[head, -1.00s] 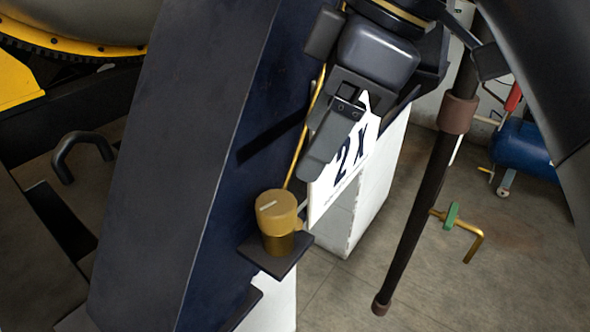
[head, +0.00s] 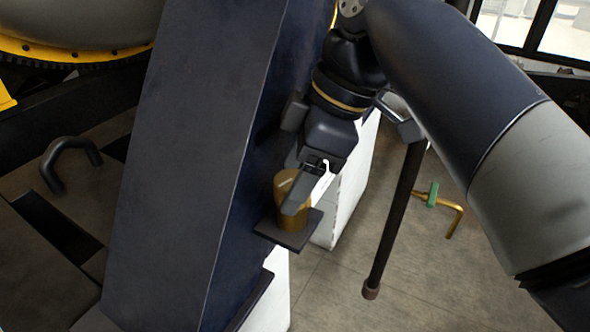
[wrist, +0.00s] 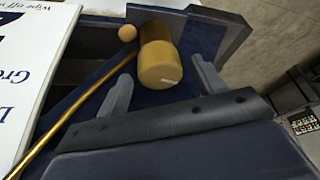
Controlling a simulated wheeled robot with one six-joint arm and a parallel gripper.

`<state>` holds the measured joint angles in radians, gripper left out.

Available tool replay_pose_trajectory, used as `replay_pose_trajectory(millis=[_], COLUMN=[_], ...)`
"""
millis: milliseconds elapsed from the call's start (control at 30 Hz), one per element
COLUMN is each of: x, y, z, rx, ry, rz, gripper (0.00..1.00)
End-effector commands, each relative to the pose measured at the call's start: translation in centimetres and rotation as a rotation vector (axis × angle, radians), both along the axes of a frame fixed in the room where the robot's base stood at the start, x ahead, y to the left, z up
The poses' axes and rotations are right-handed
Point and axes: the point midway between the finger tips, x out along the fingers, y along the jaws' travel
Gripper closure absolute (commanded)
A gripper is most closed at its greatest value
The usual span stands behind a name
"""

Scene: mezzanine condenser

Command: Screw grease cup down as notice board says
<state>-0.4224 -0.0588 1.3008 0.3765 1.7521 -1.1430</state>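The brass grease cup (head: 284,184), a ribbed-looking cylinder with a pale line on its cap, stands on a small dark bracket (head: 290,236) on the blue column. In the wrist view the cup (wrist: 160,62) shows end-on with its pale mark. My gripper (head: 300,190) is at the cup in the head view, one finger passing in front of it. In the wrist view my gripper (wrist: 162,70) is open, a finger on each side of the cap, with gaps visible. The white notice board (wrist: 32,60) is partly in view at left, its lettering cut off; the head view mostly hides it.
A thin brass pipe (wrist: 75,115) runs close beside my left finger in the wrist view, and a small brass ball (wrist: 127,33) sits beside the cup.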

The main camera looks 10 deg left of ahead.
Motion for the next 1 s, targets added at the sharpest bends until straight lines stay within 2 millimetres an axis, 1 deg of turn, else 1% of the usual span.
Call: replay_pose_trajectory(millis=[33, 67, 500, 533, 767, 1000], x=[-0.01, -0.01, -0.02, -0.02, -0.06, -0.17], y=[0.0, 0.0, 0.0, 0.0, -0.01, -0.01], z=[0.01, 0.02, 0.04, 0.04, 0.05, 0.09], rx=[0.0, 0.0, 0.0, 0.0, 0.0, 0.001], ry=[0.0, 0.0, 0.0, 0.0, 0.0, -0.002], rz=[0.0, 0.0, 0.0, 0.0, -0.022, -0.132], gripper=[0.39, 0.41, 0.77, 0.78, 0.78, 0.78])
